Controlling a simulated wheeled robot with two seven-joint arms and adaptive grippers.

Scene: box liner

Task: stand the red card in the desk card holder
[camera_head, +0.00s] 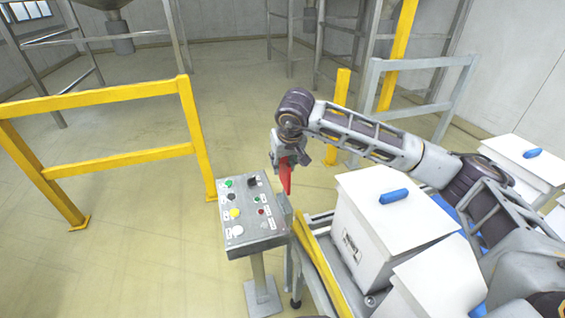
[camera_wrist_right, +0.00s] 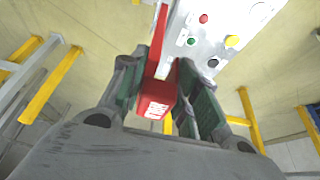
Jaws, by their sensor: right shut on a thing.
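The red card (camera_head: 286,178) hangs below my right gripper (camera_head: 287,157), at the right edge of the button panel. In the right wrist view the red card (camera_wrist_right: 155,98) sits between the two fingers of my right gripper (camera_wrist_right: 158,78), which is shut on it. Its far end reaches toward the panel as a narrow red strip. A small grey upright piece (camera_head: 284,210) at the panel's right edge may be the card holder; I cannot tell for sure. I cannot tell whether the card touches it. My left gripper is out of view.
The button panel (camera_head: 244,241) stands on a post. White boxes (camera_head: 375,236) with blue-handled lids stand at the right, under my right arm. A yellow rail (camera_head: 322,264) runs beside them. A yellow barrier (camera_head: 120,160) stands at the left. Floor in front is clear.

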